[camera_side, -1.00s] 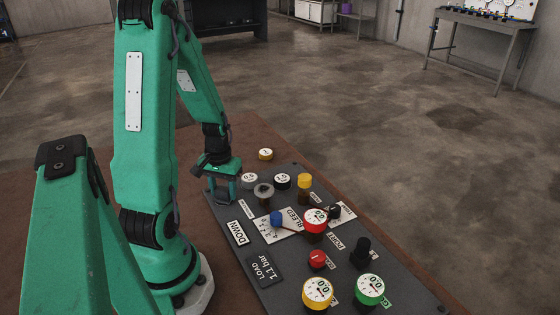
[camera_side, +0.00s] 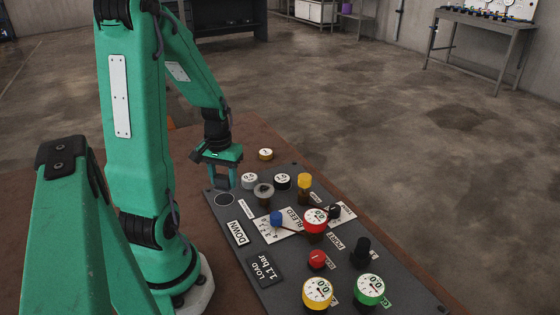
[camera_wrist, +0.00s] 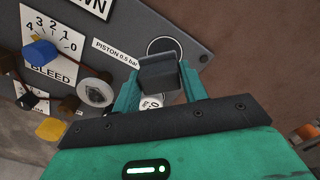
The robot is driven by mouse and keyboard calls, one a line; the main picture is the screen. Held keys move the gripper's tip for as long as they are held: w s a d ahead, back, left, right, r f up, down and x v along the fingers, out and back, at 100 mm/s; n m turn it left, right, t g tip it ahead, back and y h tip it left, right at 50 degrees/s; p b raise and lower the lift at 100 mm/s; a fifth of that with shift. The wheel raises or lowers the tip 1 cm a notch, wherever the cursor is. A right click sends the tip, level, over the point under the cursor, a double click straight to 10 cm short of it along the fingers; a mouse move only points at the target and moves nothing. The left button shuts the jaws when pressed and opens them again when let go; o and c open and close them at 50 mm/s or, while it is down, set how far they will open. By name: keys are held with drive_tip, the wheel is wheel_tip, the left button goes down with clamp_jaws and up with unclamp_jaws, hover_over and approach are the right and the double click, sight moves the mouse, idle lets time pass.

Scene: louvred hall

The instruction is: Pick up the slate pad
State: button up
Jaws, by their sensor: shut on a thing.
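The slate pad (camera_wrist: 158,72) is a dark grey block between the two green fingers of my gripper (camera_wrist: 157,80) in the wrist view. My gripper is shut on it. In the side view my gripper (camera_side: 220,176) hangs over the far left corner of the dark panel (camera_side: 222,223), and the pad is hard to make out there. A pale-ringed dark circle (camera_side: 224,199) lies bare on the panel, close to my gripper. The circle also shows in the wrist view (camera_wrist: 160,46), partly hidden behind the pad.
The panel carries several gauges and knobs, among them a grey round knob (camera_side: 264,190), a blue knob (camera_side: 276,217), a red gauge (camera_side: 316,217) and a yellow knob (camera_side: 305,181).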

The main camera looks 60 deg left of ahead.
drive_tip(key=w+d+r, duration=0.3)
drive_tip(key=d+r, duration=0.3)
drive_tip(key=d, duration=0.4)
drive_tip(key=shift+d+r, duration=0.2)
drive_tip(key=shift+w, duration=0.1)
drive_tip(key=shift+o, duration=0.8)
drive_tip(key=shift+w+a+r, duration=0.35)
drive_tip(key=shift+w+a, duration=0.35)
drive_tip(key=shift+w, duration=0.8)
drive_tip(key=shift+w+a+r, duration=0.4)
drive_tip(key=shift+w+a, duration=0.25)
drive_tip(key=shift+w, duration=0.8)
drive_tip(key=shift+w+a+r, duration=0.35)
drive_tip(key=shift+w+a, duration=0.35)
drive_tip(key=shift+w, duration=0.8)
drive_tip(key=shift+c, duration=0.2)
drive_tip(key=shift+f, duration=0.1)
